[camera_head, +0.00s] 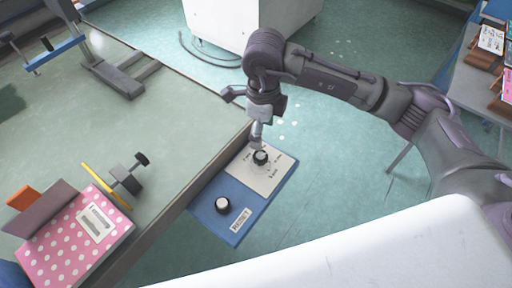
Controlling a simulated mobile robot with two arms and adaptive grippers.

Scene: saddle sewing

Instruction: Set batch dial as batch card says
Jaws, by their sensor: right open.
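A dial knob (260,157), dark with a pale top, sits on a white plate (277,180) with small marks around it, too small to read. The plate is on a blue panel (208,195) at the table's right edge. My right gripper (257,138) is open, pointing down just above and behind the knob; I cannot tell whether it touches it. A white card (96,222) with small print lies on a pink polka-dot piece at lower left; I cannot tell whether it is the batch card. My left gripper is not in view.
A second pale knob (222,205) and a printed label (240,221) are on the blue panel. A clamp (125,178) and a metal stand (117,75) are on the green table (180,110). A white cabinet (245,22) stands behind.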

